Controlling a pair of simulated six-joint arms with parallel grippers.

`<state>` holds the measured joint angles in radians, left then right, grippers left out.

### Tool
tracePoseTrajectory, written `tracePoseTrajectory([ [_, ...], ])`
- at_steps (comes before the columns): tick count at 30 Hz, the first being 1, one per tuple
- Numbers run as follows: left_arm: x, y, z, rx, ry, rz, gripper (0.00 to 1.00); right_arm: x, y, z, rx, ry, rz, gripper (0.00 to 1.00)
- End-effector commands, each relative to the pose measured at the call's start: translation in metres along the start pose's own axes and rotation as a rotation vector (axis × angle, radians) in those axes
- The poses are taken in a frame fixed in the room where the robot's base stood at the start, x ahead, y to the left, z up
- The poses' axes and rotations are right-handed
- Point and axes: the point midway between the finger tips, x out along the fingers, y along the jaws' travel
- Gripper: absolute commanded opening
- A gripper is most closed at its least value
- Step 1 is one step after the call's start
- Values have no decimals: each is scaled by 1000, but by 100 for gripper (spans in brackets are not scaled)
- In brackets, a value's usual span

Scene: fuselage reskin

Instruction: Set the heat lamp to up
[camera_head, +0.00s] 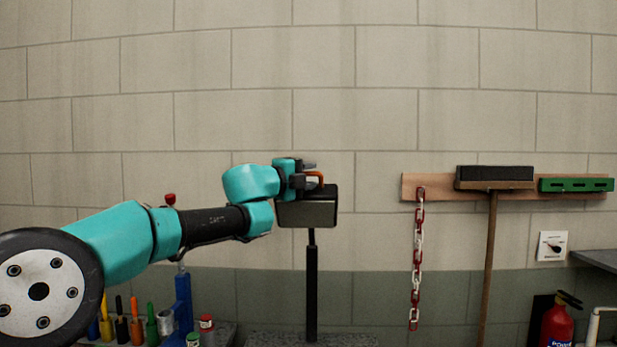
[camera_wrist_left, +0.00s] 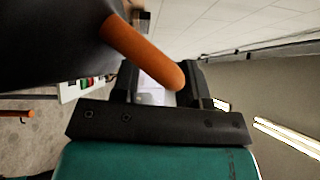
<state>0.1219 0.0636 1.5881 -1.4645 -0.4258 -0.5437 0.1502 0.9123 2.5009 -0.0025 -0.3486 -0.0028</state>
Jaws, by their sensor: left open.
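The heat lamp (camera_head: 307,214) is a dark box-shaped head on top of a black post (camera_head: 312,285), in the middle of the head view. Its grey front face is towards me and looks roughly upright. An orange handle (camera_head: 316,176) sits at its top. My left gripper (camera_head: 309,177) is at that handle, above the lamp head. In the left wrist view the orange handle (camera_wrist_left: 150,55) reaches in between the open fingers, and the dark lamp body (camera_wrist_left: 50,45) fills the upper left. I cannot tell whether the fingers touch the handle. My right gripper is not in view.
Several coloured tools (camera_head: 136,325) and a blue upright (camera_head: 183,300) stand below my left arm. On the right wall hang a red-white chain (camera_head: 416,260), a broom (camera_head: 491,240) and a green level (camera_head: 576,185). A red extinguisher (camera_head: 557,325) stands lower right.

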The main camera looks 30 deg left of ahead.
Motion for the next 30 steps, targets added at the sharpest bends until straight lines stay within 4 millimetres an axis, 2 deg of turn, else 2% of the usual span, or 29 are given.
tracePoseTrajectory([
  [8,-23,-1,1,0,-2,-1,40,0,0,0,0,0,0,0],
  [30,-156,0,0,0,-2,0,40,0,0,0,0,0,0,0],
])
